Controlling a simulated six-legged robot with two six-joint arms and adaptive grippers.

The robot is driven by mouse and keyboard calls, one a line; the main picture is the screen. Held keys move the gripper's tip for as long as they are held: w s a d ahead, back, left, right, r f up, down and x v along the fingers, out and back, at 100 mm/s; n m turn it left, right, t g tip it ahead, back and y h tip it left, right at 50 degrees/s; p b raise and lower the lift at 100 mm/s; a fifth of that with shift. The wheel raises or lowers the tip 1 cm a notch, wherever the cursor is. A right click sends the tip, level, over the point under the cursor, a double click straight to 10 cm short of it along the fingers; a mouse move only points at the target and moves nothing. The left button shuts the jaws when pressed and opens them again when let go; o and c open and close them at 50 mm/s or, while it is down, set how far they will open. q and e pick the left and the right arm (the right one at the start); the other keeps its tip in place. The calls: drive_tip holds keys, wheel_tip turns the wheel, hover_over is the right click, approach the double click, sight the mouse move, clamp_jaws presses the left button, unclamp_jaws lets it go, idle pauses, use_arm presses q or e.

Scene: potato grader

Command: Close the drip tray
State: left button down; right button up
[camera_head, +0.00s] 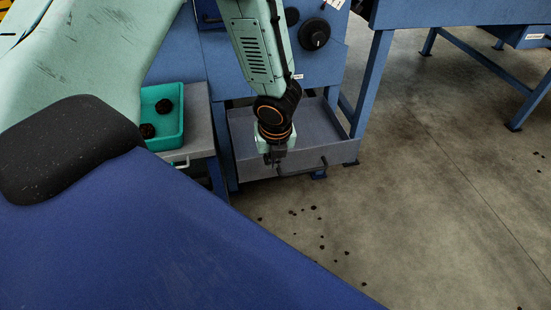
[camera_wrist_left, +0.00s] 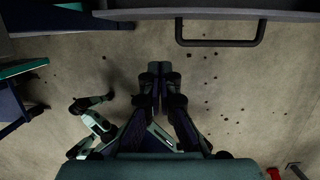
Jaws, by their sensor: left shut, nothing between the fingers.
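The drip tray (camera_head: 338,152) is a shallow grey-blue pan low under the blue machine. It stands out toward me, with its inside showing. Its front edge crosses the top of the left wrist view (camera_wrist_left: 215,15), with a dark bar handle (camera_wrist_left: 220,43) on it. My left gripper (camera_head: 273,161) points down at the tray's front, by the left end of the handle. In the left wrist view its fingers (camera_wrist_left: 160,68) are together and empty, below and left of the handle. I cannot tell whether they touch the tray. My right gripper is in neither view.
A teal bin (camera_head: 163,115) with dark lumps sits on a grey stand left of the tray. The blue machine (camera_head: 310,70) with a black knob rises above. Blue frame legs stand to the right. The concrete floor in front and right is open, with scattered dark crumbs (camera_head: 322,238).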

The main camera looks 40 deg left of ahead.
use_arm(q)
drive_tip(key=w+a+f, duration=0.3)
drive_tip(key=shift+a+f+b, duration=0.3)
drive_tip(key=shift+f+b, duration=0.05)
drive_tip(key=shift+b, duration=0.1)
drive_tip(key=shift+w, duration=0.1)
idle(0.4)
